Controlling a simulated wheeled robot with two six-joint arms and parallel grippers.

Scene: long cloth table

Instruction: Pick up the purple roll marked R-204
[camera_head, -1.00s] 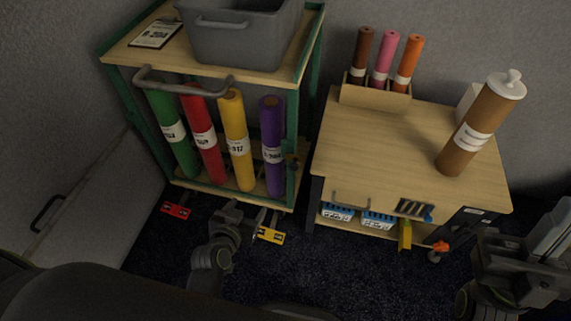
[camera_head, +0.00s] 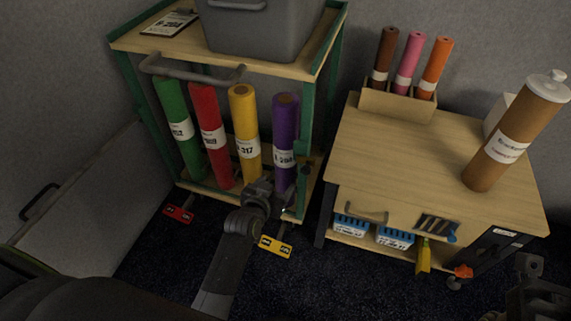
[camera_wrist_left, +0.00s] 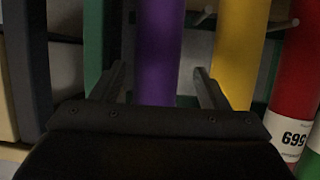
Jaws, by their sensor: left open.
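The purple roll (camera_head: 285,125) stands upright at the right end of a row of rolls on the cart's lower shelf. Its white label shows in the head view, but the print is too small to read surely. My left gripper (camera_head: 287,188) is open at the roll's lower part. In the left wrist view the purple roll (camera_wrist_left: 158,50) stands between the two open fingers of my left gripper (camera_wrist_left: 160,72). I cannot tell whether either finger touches it. Part of my right arm shows at the lower right, but its fingers do not.
A yellow roll (camera_head: 245,125), a red roll (camera_head: 208,130) and a green roll (camera_head: 178,125) stand beside it. The green-framed cart (camera_head: 290,70) carries a grey bin (camera_head: 262,35). A wooden workbench (camera_head: 400,150) stands to the right, with a gap of dark floor between.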

